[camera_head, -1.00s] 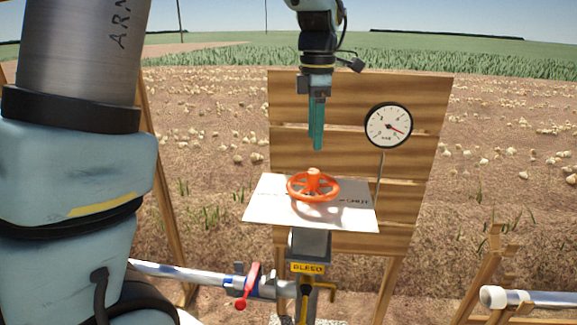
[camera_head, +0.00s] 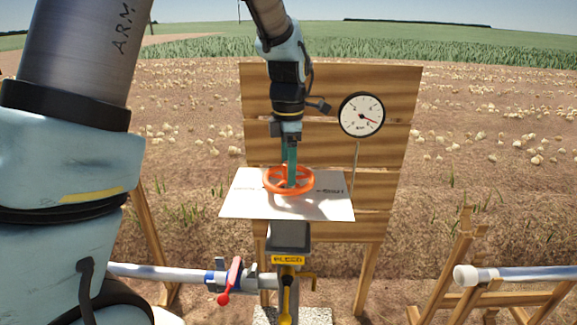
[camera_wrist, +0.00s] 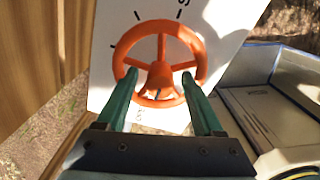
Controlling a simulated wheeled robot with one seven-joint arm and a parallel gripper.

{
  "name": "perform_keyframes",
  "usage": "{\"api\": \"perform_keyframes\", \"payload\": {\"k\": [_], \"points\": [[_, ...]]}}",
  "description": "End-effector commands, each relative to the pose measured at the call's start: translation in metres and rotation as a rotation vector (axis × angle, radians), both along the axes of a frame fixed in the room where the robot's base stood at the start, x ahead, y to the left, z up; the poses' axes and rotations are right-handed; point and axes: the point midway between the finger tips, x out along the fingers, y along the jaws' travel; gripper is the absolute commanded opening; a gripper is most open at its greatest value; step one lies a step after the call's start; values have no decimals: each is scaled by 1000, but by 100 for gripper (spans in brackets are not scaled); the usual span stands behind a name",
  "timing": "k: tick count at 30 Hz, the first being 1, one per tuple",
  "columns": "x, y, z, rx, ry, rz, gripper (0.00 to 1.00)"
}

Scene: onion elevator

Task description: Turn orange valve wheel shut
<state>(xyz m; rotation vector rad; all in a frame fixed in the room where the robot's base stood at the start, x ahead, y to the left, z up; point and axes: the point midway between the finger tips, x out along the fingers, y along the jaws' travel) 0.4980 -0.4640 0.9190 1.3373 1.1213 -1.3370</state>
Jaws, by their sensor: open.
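The orange valve wheel (camera_head: 268,187) lies flat above a white marked plate (camera_head: 237,204). In the wrist view the wheel (camera_wrist: 120,50) shows its rim, spokes and central hub (camera_wrist: 160,75). My gripper (camera_head: 290,182) points down at the wheel's middle. In the wrist view its two green fingers (camera_wrist: 160,84) are apart, with tips at either side of the hub, over the wheel's near part. The fingers look open; I cannot tell whether they touch the hub or spokes. The fingers hide part of the wheel in the head view.
A round gauge (camera_head: 361,115) stands right of my gripper before a wooden plank board (camera_head: 390,150). Below are a yellow BLEED label (camera_head: 288,260), a red-handled valve (camera_head: 231,280) and a grey pipe (camera_head: 160,272). Another pipe (camera_head: 520,274) rests at right.

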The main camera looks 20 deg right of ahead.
Motion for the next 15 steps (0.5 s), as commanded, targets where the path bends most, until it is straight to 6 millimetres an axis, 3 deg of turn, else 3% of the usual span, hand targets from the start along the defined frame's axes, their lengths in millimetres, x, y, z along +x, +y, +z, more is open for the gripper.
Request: {"api": "perform_keyframes", "payload": {"k": [5, 15], "points": [[0, 0, 0, 0, 0, 0, 66], [0, 0, 0, 0, 0, -1, 28]]}}
